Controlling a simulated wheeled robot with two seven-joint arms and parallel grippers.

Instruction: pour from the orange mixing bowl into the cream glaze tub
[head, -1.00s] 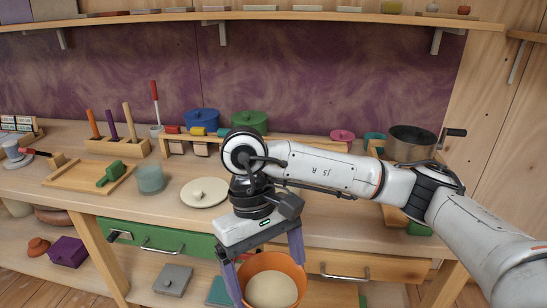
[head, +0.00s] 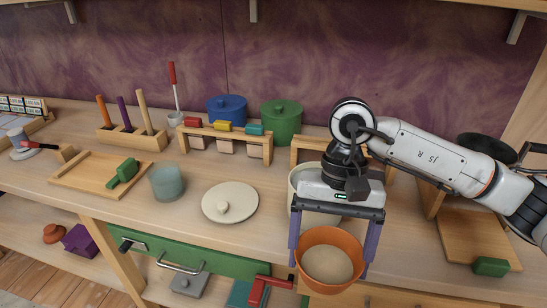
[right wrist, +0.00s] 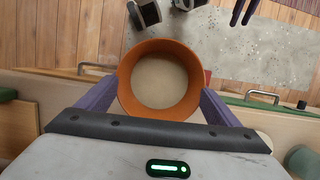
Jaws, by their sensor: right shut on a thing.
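The orange mixing bowl (head: 304,267) hangs nearly upright in front of the workbench's front edge, with pale cream contents visible inside. My right gripper (head: 330,250) is shut on it, one purple finger at each side; the right wrist view also shows the bowl (right wrist: 125,85) between the fingers. The cream glaze tub (head: 294,188) stands on the bench just behind my right gripper, which hides most of it. The bowl is nearer and lower than the tub, apart from it. My left gripper (right wrist: 244,14) shows only at the top of the right wrist view, its fingers apart.
A cream knobbed lid (head: 230,203) lies left of the tub. A teal cup (head: 167,183) and a wooden tray (head: 75,178) stand farther left. A wooden rack (head: 225,139) and a green pot (head: 282,125) are behind.

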